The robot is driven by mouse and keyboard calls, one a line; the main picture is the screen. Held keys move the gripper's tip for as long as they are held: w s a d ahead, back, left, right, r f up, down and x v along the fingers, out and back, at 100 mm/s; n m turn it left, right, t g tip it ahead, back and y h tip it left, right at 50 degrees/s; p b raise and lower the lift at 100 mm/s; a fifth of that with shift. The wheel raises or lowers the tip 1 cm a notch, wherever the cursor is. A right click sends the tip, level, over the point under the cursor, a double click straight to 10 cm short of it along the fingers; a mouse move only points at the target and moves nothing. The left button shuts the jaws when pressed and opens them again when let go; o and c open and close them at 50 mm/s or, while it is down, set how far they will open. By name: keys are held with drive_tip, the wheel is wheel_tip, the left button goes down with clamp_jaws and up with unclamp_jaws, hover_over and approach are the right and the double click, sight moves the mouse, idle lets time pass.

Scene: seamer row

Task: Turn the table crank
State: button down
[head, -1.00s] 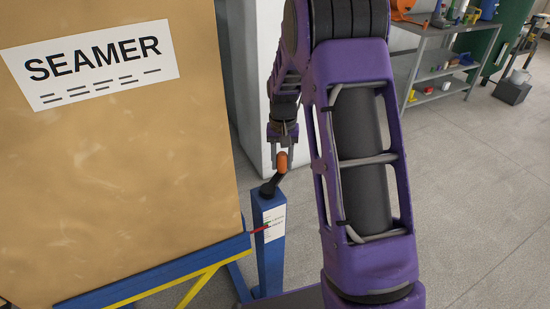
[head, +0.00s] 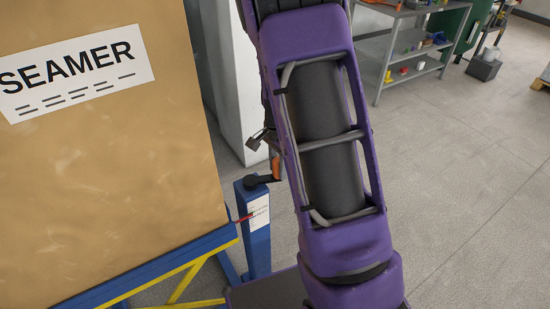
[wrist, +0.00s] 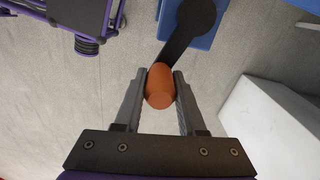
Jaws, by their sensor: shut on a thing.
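The table crank has an orange handle (wrist: 160,88) on a black arm (wrist: 184,38), on top of a blue post (head: 258,238). In the wrist view my gripper (wrist: 161,90) is shut on the orange handle, one finger on each side of it. In the head view the crank arm (head: 262,181) points right from the post top, and the orange handle (head: 276,168) shows partly beside my purple arm. My arm hides most of my gripper there. A white label (head: 258,212) and a red pointer (head: 243,217) are on the post.
A big tan box marked SEAMER (head: 110,170) stands left of the post on a blue and yellow frame (head: 190,262). A pale cabinet (head: 228,90) stands behind. Grey shelving (head: 400,50) is at the back; the floor at right is clear.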

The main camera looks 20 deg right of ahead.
drive_tip(key=shift+s+a+r+m+p, duration=0.1)
drive_tip(key=shift+s+a+m+p, duration=0.1)
drive_tip(key=shift+s+m+p, duration=0.75)
drive_tip(key=shift+s+a+m, duration=0.25)
drive_tip(key=shift+s+m, duration=0.1)
drive_tip(key=shift+m, duration=0.8)
drive_tip(key=c, duration=0.5)
unclamp_jaws()
drive_tip(key=shift+s, duration=0.1)
wheel_tip(320, 180, up, 17)
drive_tip(key=p, duration=0.2)
drive_tip(key=shift+p, duration=0.35)
drive_tip(key=shift+r, duration=0.1)
